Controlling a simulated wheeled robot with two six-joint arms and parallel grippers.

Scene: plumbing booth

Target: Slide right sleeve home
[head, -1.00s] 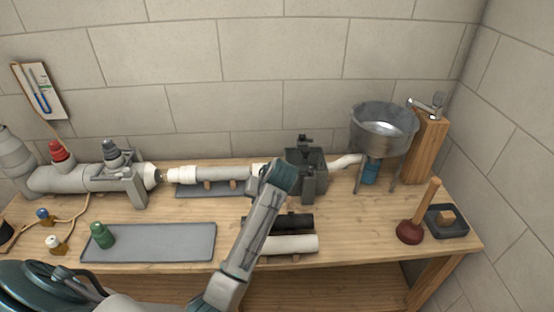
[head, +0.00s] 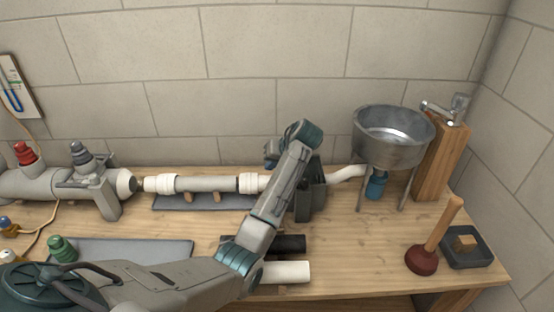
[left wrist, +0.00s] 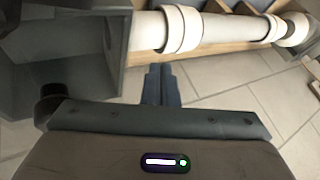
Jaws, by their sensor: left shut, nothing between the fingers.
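The right sleeve (head: 248,183) is a white collar around the right end of the white pipe (head: 207,184). A white stub continues from it toward the dark grey clamp block (head: 318,190). The left sleeve (head: 165,184) sits at the pipe's other end. In the left wrist view, a white sleeve (left wrist: 183,28) is around the pipe near the grey block (left wrist: 70,50). My left gripper (left wrist: 160,70) is shut and empty, with its fingertips just below the pipe and apart from that sleeve. In the head view my left forearm hides part of the clamp block and the stub.
A metal basin (head: 392,140) on legs stands right of the clamp block. A plunger (head: 424,258) and black tray (head: 482,256) are at the right. A white pipe piece (head: 288,272) lies near the front edge. A grey valve assembly (head: 85,180) is at the left.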

